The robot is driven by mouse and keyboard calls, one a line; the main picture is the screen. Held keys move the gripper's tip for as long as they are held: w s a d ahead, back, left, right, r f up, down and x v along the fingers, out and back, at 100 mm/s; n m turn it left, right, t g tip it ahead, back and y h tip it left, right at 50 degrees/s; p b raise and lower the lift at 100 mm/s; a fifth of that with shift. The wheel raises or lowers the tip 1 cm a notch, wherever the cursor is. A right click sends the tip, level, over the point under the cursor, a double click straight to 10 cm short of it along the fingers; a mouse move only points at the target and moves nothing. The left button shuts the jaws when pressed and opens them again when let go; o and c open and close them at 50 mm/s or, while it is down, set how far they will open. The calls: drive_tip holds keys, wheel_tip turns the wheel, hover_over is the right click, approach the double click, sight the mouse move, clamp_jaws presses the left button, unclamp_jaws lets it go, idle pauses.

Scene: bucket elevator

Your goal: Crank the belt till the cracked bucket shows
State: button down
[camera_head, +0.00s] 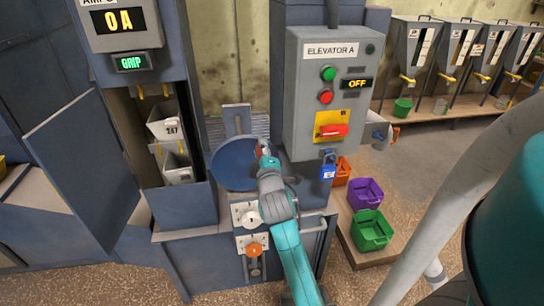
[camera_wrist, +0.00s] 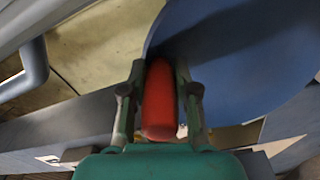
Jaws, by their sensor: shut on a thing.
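The blue crank wheel (camera_head: 230,165) stands on the machine in the middle of the head view and fills the upper right of the wrist view (camera_wrist: 240,60). My gripper (camera_head: 264,153) is at its right edge. In the wrist view its fingers (camera_wrist: 160,85) are shut on either side of the red crank handle (camera_wrist: 160,100). Through the open hatch at left, a white bucket (camera_head: 156,128) with a number like 247 and a second bucket (camera_head: 178,177) below it show on the belt. I see no clear crack on either.
The hatch door (camera_head: 85,165) hangs open at left. The Elevator A panel (camera_head: 310,110) reads OFF, with a red switch handle and a blue padlock (camera_head: 328,170) below. The ammeter (camera_head: 118,20) reads 0 A. Purple (camera_head: 367,194) and green (camera_head: 372,232) bins stand at right.

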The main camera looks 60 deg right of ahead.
sight(244, 143)
drive_tip(key=w+a+n, duration=0.1)
drive_tip(key=n, duration=0.1)
drive_tip(key=w+a+r+n, duration=0.1)
drive_tip(key=n, duration=0.1)
drive_tip(key=shift+w+a+r+n, duration=0.2)
drive_tip(key=shift+w+n, duration=0.1)
drive_tip(key=shift+w, duration=0.1)
drive_tip(key=shift+w+a, duration=0.3)
drive_tip(key=shift+w, duration=0.1)
drive_tip(key=c, duration=0.9)
unclamp_jaws()
drive_tip(key=shift+o, duration=0.2)
drive_tip(key=v, duration=1.2)
